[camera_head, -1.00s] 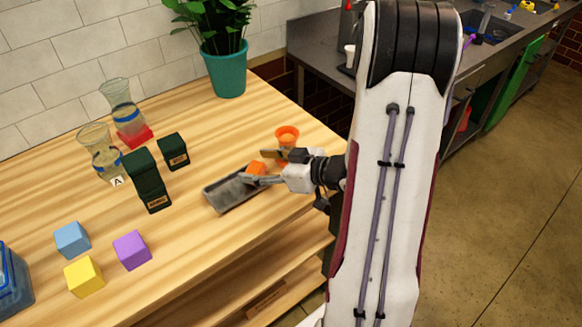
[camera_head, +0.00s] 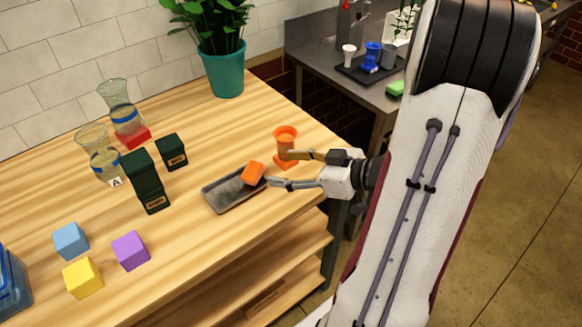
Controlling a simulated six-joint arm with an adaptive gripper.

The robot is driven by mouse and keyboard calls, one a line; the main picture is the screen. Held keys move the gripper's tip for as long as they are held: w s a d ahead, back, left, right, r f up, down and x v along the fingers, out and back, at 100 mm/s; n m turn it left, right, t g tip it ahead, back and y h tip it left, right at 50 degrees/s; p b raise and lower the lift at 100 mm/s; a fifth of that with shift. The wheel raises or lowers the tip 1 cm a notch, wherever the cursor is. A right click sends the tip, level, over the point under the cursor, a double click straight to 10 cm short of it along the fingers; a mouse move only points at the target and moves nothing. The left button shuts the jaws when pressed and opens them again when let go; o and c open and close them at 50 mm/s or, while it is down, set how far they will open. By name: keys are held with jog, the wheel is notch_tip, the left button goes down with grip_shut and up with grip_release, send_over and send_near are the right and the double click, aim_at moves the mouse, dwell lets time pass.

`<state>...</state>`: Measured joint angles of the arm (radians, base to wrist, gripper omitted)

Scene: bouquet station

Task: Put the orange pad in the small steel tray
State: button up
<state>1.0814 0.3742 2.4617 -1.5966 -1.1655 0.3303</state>
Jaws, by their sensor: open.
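The orange pad (camera_head: 252,173) is a small orange block at the right end of the small steel tray (camera_head: 224,203). It sits tilted and seems to lean on the tray's end or rim; its underside is hidden. The grey tray lies on the wooden table. My gripper (camera_head: 277,168) is open and empty just right of the pad, with its fingers spread and pointing left. A narrow gap shows between the fingertips and the pad. The upper finger passes in front of an orange cup (camera_head: 285,136).
Dark green boxes (camera_head: 148,181) stand left of the tray, with glass vases (camera_head: 119,105) behind. Blue (camera_head: 71,240), yellow (camera_head: 83,277) and purple (camera_head: 131,250) cubes lie front left. A potted plant (camera_head: 225,72) stands at the back. Table in front of the tray is clear.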

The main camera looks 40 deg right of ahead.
jog(key=shift+s+r, duration=0.1)
jog(key=shift+s, duration=0.15)
jog(key=shift+w+d, duration=0.1)
dwell(0.5)
jog(key=w+d+r+g+h, duration=0.1)
jog(key=w+d+r+h, duration=0.35)
jog(key=h, duration=0.25)
jog(key=s+a+r+m+g+h, duration=0.2)
jog(key=a+r+m+h, duration=0.1)
jog(key=r, duration=0.4)
jog(key=s+a+m+g+y, duration=0.1)
jog(key=s+a+g+y, duration=0.2)
jog(key=s+a, duration=1.4)
jog(key=a+y, duration=0.2)
jog(key=a, duration=0.1)
jog(key=shift+s+a+g, duration=0.3)
jog(key=shift+g, duration=0.1)
dwell(0.6)
